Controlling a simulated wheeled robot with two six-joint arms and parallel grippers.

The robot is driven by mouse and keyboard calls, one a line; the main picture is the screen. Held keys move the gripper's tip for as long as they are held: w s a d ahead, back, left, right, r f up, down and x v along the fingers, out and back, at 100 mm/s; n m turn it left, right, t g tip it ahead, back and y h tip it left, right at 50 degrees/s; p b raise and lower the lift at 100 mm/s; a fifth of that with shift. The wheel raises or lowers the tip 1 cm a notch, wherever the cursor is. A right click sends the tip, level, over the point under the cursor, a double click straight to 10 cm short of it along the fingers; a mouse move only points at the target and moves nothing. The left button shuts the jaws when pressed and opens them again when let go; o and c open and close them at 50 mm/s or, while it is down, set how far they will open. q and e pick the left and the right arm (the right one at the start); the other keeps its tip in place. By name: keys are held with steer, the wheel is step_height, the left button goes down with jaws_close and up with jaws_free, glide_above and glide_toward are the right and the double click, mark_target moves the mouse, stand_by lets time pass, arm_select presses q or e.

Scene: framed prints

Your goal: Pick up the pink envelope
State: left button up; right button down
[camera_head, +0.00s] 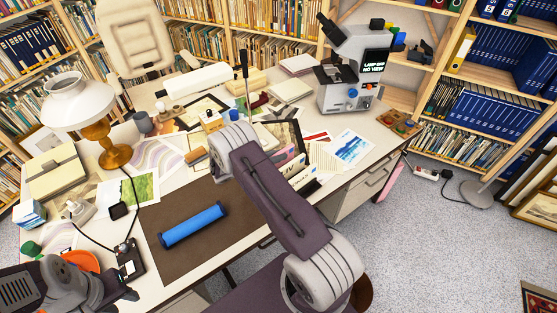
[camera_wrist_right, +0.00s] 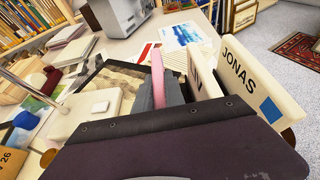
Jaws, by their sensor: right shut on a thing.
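The pink envelope (camera_wrist_right: 157,75) shows in the right wrist view as a narrow upright pink strip, seen nearly edge-on. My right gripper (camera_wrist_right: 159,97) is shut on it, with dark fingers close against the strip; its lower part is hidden. A cream envelope marked JONAS (camera_wrist_right: 240,75) stands just to the right, with another pale envelope (camera_wrist_right: 203,75) beside it.
The desk is crowded: a microscope (camera_head: 350,75) at the back right, a lamp (camera_head: 82,105) at the left, and a blue roll (camera_head: 192,226) on the brown desk mat (camera_head: 178,262). A dark-framed picture (camera_wrist_right: 110,80) lies left of the right gripper. Bookshelves stand behind.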

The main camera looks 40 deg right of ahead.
step_height(320, 180, up, 10)
steer(key=shift+f, duration=0.2)
